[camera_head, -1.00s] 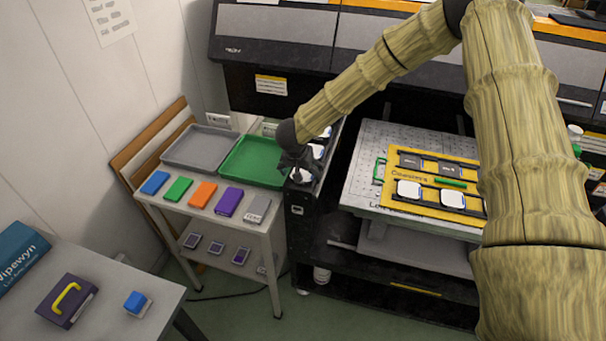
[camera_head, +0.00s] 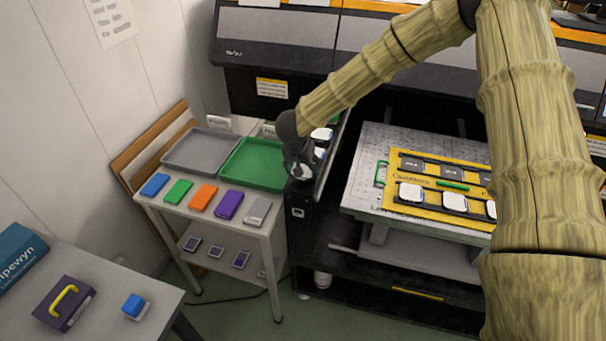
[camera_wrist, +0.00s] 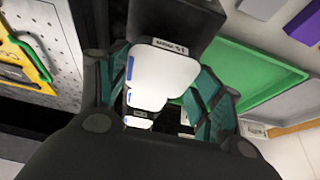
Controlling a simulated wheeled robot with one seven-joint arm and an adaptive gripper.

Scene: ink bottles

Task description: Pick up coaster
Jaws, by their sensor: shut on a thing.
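My gripper (camera_head: 298,167) is at the left end of a narrow dark rack, beside the green tray. Its teal-padded fingers (camera_wrist: 165,82) stand on either side of a white coaster (camera_wrist: 160,72) in the wrist view and are shut on it. This coaster has rounded corners and sits by a dark block with a small printed label. In the head view the fingers partly cover it. Two more white coasters (camera_head: 321,134) (camera_head: 319,153) lie behind it in a row. I cannot tell whether the held coaster is clear of its support.
A green tray (camera_head: 233,179) and a grey tray (camera_head: 169,163) lie on the side table, with several coloured cases in front. A yellow board (camera_head: 399,207) with white coasters lies on the perforated plate (camera_head: 365,160) to the right. A dark machine stands behind.

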